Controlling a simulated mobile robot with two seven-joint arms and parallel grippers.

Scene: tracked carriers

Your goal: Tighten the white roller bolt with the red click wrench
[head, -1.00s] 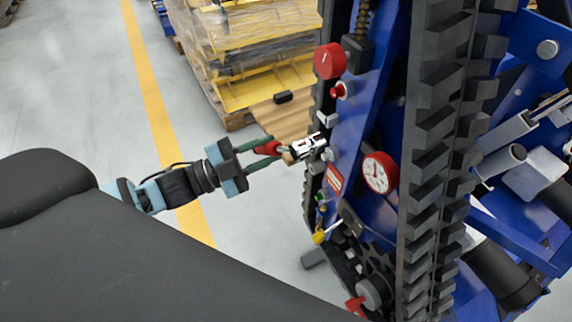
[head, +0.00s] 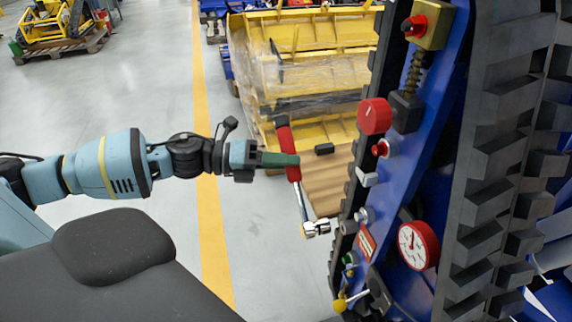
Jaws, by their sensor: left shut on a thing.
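My left gripper (head: 282,159) comes in from the left and is shut on the red handle of the click wrench (head: 285,140). The wrench stands steeply tilted, its black butt end up and its chrome head (head: 316,228) down. The head points right toward the side of the blue carrier (head: 408,165). A small pale bolt-like stud (head: 363,215) sits on the carrier right of the wrench head, with a gap between. I cannot tell whether it is the white roller bolt. My right gripper is not in view.
The carrier's side bears a red knob (head: 374,116), a red-rimmed gauge (head: 417,246) and a yellow-knobbed lever (head: 341,304). Black track (head: 495,170) runs along its right. A wrapped pallet load (head: 300,60) stands behind. The floor around the yellow line is clear.

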